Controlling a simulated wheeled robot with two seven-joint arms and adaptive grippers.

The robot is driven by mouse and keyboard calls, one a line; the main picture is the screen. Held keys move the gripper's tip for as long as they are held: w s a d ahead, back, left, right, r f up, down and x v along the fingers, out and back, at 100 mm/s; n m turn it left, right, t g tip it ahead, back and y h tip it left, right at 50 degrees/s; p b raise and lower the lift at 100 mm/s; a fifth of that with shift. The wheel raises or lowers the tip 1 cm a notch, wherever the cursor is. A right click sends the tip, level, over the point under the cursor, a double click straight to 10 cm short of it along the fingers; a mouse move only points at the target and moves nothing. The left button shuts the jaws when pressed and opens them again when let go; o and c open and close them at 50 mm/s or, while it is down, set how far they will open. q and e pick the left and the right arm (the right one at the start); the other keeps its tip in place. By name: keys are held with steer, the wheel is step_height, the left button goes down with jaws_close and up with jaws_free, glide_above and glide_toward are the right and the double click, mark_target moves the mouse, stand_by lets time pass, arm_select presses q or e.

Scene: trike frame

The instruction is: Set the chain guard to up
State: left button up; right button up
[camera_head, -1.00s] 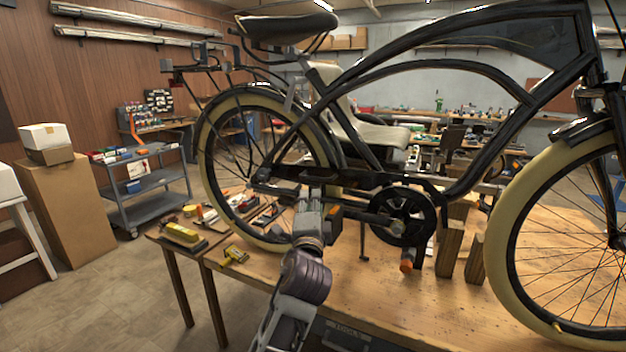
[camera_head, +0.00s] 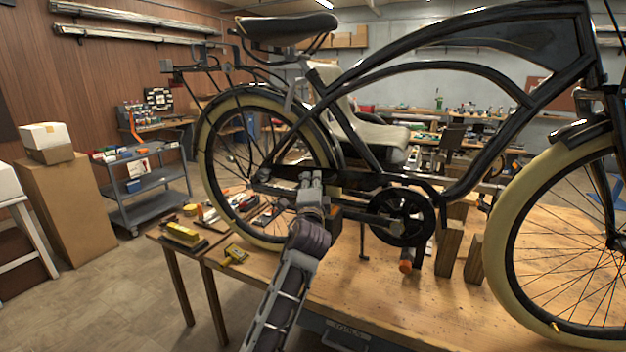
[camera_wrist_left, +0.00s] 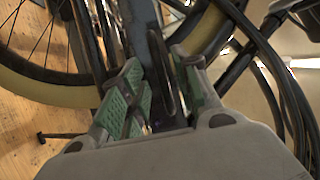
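The chain guard (camera_head: 362,182) is a long dark bar-like cover that runs from near the rear wheel hub to above the crank and chainring (camera_head: 402,217). My left gripper (camera_head: 311,176) is at its rear part, in front of the lower rear frame, and hides some of it. In the left wrist view the two green-padded fingers (camera_wrist_left: 160,95) stand apart. A thin dark edge lies between them, with gaps visible beside it. I cannot tell if it is the guard's edge or whether a pad touches it. My right gripper is not in view.
The black bicycle frame (camera_head: 466,190) stands over a wooden workbench (camera_head: 400,300), with the rear wheel (camera_head: 207,150) to the left of the gripper. Wooden blocks (camera_head: 450,248) stand right of the crank. Tools and a yellow item (camera_head: 236,254) lie at the bench's left.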

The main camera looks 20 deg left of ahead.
arm_select(q)
steer(key=shift+x, duration=1.6)
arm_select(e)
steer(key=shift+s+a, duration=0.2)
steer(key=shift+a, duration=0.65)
arm_select(q)
steer(key=c, duration=0.7)
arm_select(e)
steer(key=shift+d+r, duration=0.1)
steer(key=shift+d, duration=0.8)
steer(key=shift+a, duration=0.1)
